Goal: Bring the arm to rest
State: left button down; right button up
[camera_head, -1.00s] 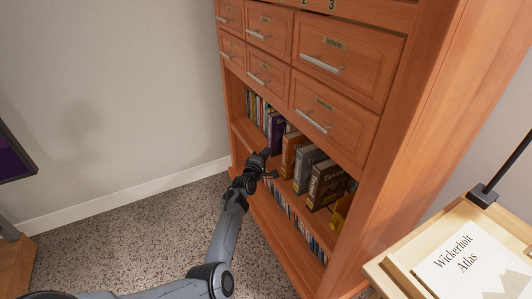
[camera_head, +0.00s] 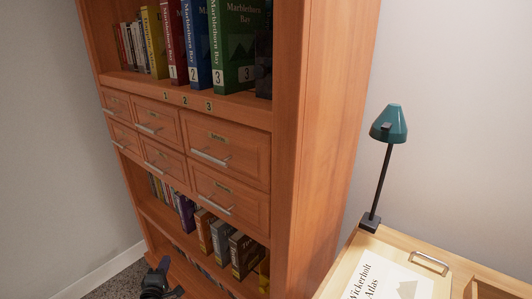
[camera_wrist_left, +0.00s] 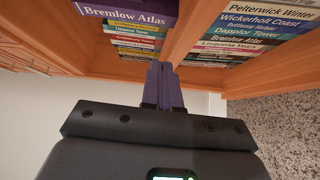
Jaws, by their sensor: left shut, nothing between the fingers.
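My left gripper (camera_head: 163,280) is at the bottom left of the head view, low in front of the bookcase (camera_head: 335,120). Only its dark end shows there; the rest of the arm is cut off. In the left wrist view its fingers (camera_wrist_left: 164,88) are together, with nothing between them. A purple book marked Bremlow Atlas (camera_wrist_left: 125,12) stands on a shelf beyond the fingers, apart from them. My right gripper is not in view.
A desk (camera_head: 430,245) with a green lamp (camera_head: 389,124) and Wickerholt Atlas (camera_head: 385,275) stands at right. Carpet (camera_wrist_left: 270,130) is clear.

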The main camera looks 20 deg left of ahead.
pick_arm(q)
jog(key=s+d+f+m+h+p, duration=0.1)
jog(key=s+f+m+p, duration=0.1)
jog(key=s, duration=0.2)
jog(key=s+d+r+m+g+h+p, duration=0.2)
jog(key=s+d+m, duration=0.15)
jog(key=d, duration=0.45)
jog(key=s+d+r+m+g+h+p, duration=0.1)
jog(key=s+d+m+h+p, duration=0.15)
jog(key=d+m, duration=0.35)
jog(key=s+d+r+m+g+h+p, duration=0.2)
jog(key=s+d+m+p, duration=0.15)
jog(key=d, duration=0.55)
jog(key=s+d+r+m+g, duration=0.3)
jog(key=s+d+r+m, duration=0.15)
jog(key=s+d, duration=0.2)
jog(key=s+d+r+m+g, duration=0.35)
jog(key=s+d+m, duration=0.2)
jog(key=s, duration=0.25)
notch_tip(320, 180, up, 37)
jog(key=p, duration=3.8)
jog(key=shift+s+d+h, duration=0.25)
jog(key=shift+d+h, duration=0.1)
jog(key=shift+g, duration=0.25)
